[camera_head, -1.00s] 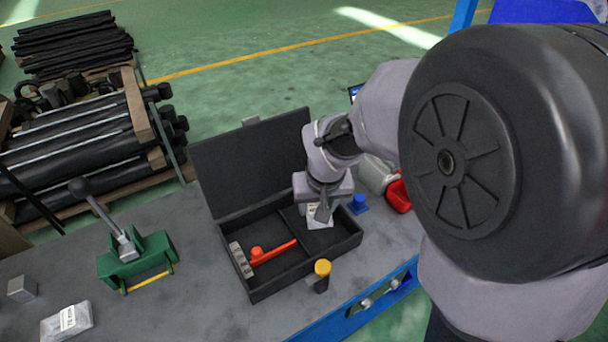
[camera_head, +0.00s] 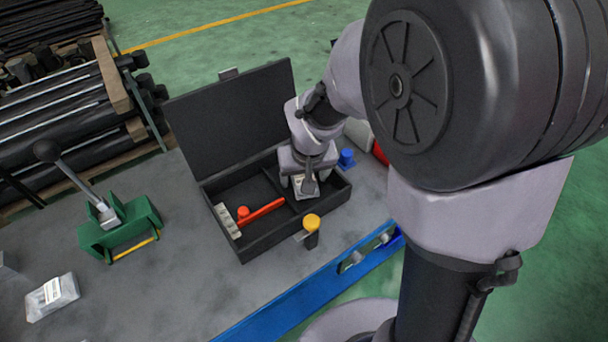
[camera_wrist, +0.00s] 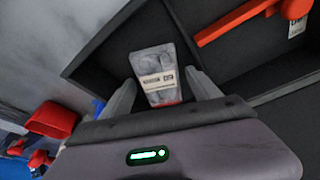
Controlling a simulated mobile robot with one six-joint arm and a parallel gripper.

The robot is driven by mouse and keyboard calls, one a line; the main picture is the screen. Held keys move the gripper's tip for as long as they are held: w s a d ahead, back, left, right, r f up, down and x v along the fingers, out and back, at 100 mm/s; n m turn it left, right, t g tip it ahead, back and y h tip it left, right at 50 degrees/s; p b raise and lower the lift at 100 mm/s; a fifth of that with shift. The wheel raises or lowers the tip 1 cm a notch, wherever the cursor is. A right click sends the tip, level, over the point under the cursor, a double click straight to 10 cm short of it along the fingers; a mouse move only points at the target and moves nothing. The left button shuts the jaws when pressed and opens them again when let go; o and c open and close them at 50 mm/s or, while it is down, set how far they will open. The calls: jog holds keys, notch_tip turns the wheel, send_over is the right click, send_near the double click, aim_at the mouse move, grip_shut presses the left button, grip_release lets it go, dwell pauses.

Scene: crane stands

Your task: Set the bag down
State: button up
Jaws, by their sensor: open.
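A small clear bag with a white label (camera_wrist: 158,78) is in the right compartment of the open black case (camera_head: 268,242). In the wrist view it lies between the two fingers of my gripper (camera_wrist: 163,88), which are spread apart. In the head view my gripper (camera_head: 305,186) is low inside that compartment and hides part of the bag. I cannot tell whether a finger still touches the bag. A second labelled bag (camera_head: 52,297) lies on the grey bench at the lower left.
The case's left compartment holds a red hammer-like tool (camera_head: 262,212) and a grey block (camera_head: 226,219). The raised lid (camera_head: 230,118) stands behind. A yellow-topped post (camera_head: 312,222) is in front, a blue piece (camera_head: 346,158) at right. A green lever device (camera_head: 120,231) stands left.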

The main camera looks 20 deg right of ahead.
jog(key=s+p+v, duration=0.1)
jog(key=p+v, duration=0.5)
jog(key=v, duration=0.8)
jog(key=s+a+r+m+t+y, duration=0.1)
jog(key=s+r, duration=0.2)
jog(key=s, duration=0.4)
jog(key=s+a+r+m+t+y, duration=0.1)
jog(key=s+a+r+m, duration=0.1)
jog(key=s+r, duration=0.2)
jog(key=s, duration=0.3)
jog(key=shift+a+r+b, duration=0.2)
jog(key=shift+a+b, duration=0.1)
jog(key=shift+w, duration=0.1)
